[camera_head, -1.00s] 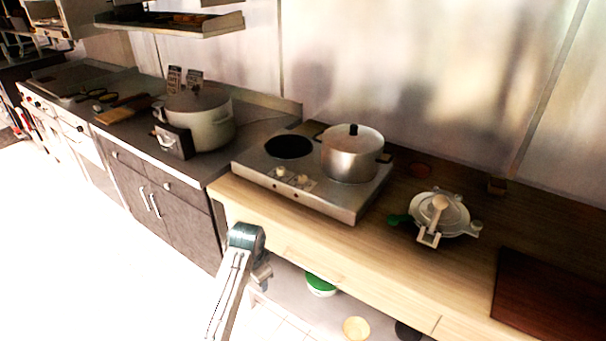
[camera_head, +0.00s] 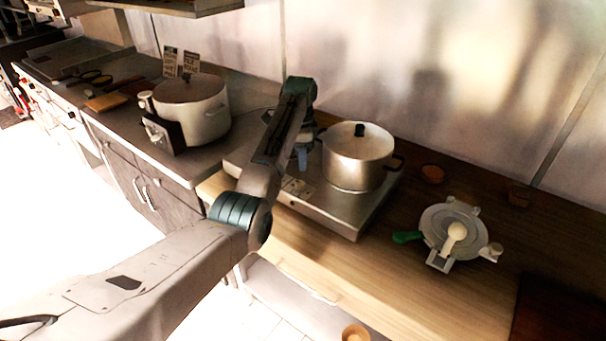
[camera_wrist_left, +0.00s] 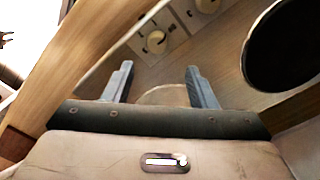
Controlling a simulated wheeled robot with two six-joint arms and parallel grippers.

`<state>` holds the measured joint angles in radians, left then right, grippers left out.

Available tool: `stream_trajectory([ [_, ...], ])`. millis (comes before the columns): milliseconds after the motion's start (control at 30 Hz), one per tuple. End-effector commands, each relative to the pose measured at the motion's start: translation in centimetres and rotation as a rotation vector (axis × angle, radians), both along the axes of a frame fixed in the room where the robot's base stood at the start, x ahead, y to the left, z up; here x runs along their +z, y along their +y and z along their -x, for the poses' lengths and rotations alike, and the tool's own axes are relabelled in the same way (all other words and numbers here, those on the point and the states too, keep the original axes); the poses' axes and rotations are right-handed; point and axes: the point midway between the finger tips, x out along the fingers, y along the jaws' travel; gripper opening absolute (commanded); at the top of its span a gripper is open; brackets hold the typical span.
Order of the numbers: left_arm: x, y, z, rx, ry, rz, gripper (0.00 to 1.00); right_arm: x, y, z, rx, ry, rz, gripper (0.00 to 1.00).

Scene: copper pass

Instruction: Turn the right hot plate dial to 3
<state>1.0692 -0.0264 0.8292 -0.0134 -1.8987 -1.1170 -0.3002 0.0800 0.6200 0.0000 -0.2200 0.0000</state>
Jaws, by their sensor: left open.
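The steel hot plate (camera_head: 334,212) stands on the wooden counter, with a lidded pot (camera_head: 357,160) on its right burner. My left arm reaches across it, and my left gripper (camera_head: 303,158) points down over its middle, left of the pot. In the left wrist view the open gripper (camera_wrist_left: 160,85) has no dial between its fingers. Two pale dials show beyond the fingers; by the layout, the nearer one is the right dial (camera_wrist_left: 157,41) and the farther one the left dial (camera_wrist_left: 207,4). The right dial's setting is too small to read. My right gripper is out of view.
The bare black burner (camera_wrist_left: 288,45) lies right of the fingers in the left wrist view. A large pot (camera_head: 196,108) stands on the left counter. A grey lidded device (camera_head: 452,232) and a green-handled item (camera_head: 407,237) lie right of the hot plate. The front wooden counter is clear.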

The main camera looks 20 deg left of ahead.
Motion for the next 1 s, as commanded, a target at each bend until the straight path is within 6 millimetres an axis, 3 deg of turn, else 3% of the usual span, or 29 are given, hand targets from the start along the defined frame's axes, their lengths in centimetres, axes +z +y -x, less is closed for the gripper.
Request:
stream_trajectory([
  [200, -3.9, 0.0, 0.2, 0.001, 0.006, -0.001, 0.52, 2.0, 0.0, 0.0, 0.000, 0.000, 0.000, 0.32],
  [500, -8.5, 0.0, 0.1, 0.002, 0.002, 0.000, 0.52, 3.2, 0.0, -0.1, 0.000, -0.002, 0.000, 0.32],
  [900, -9.5, 0.0, 0.1, 0.002, 0.000, 0.000, 0.52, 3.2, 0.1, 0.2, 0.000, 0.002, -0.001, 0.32],
  [1000, -9.5, 0.0, 0.1, 0.002, 0.000, 0.000, 0.34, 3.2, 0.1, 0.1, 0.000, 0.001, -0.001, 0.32],
])
